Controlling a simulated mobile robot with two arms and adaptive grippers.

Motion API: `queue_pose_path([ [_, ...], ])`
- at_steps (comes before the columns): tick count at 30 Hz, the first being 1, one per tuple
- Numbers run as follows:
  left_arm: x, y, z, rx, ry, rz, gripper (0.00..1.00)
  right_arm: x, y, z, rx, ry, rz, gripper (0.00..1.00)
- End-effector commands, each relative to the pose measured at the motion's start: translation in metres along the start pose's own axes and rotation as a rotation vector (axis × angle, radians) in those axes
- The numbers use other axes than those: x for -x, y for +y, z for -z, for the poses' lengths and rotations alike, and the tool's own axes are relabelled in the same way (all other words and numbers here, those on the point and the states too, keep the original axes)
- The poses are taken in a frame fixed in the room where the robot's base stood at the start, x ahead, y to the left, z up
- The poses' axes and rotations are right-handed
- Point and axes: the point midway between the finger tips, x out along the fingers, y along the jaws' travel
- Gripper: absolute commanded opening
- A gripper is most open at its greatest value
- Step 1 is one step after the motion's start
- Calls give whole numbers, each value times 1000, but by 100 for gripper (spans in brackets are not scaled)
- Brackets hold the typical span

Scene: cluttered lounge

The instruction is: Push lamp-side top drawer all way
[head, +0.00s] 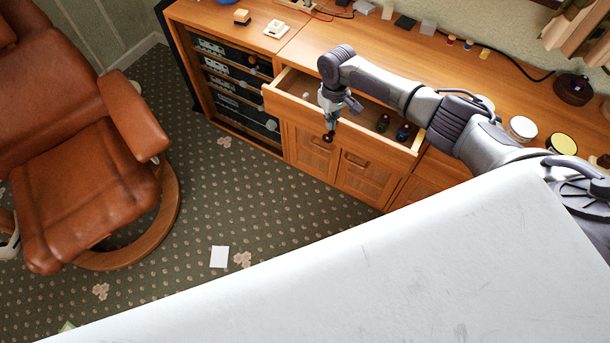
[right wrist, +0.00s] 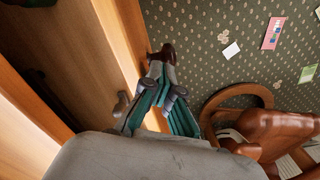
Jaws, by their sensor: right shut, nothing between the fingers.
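A wooden top drawer (head: 290,110) stands pulled out from the long cabinet (head: 300,40) in the head view, with a few small bottles and other items inside. In the right wrist view the drawer's front panel (right wrist: 126,45) runs beside my fingers. My right gripper (head: 328,136) is shut and empty, pointing down at the outer side of the drawer front. In the right wrist view its closed dark tips (right wrist: 160,56) lie close to the panel; I cannot tell whether they touch. My left gripper is not in view. I cannot make out a lamp.
A brown leather armchair (head: 75,130) stands at the left, with open patterned carpet (head: 220,200) between it and the cabinet. Audio units (head: 235,85) fill the cabinet's left shelves. Small boxes, jars and a cable lie on the cabinet top. Paper (head: 219,257) lies on the carpet.

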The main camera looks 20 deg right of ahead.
Motion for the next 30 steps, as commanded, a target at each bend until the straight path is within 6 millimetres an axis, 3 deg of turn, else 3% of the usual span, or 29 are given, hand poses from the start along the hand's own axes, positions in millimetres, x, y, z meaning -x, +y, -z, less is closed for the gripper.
queue_pose_path([
  [30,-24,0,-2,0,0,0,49,-1,27,16,-2,1,-1,0],
])
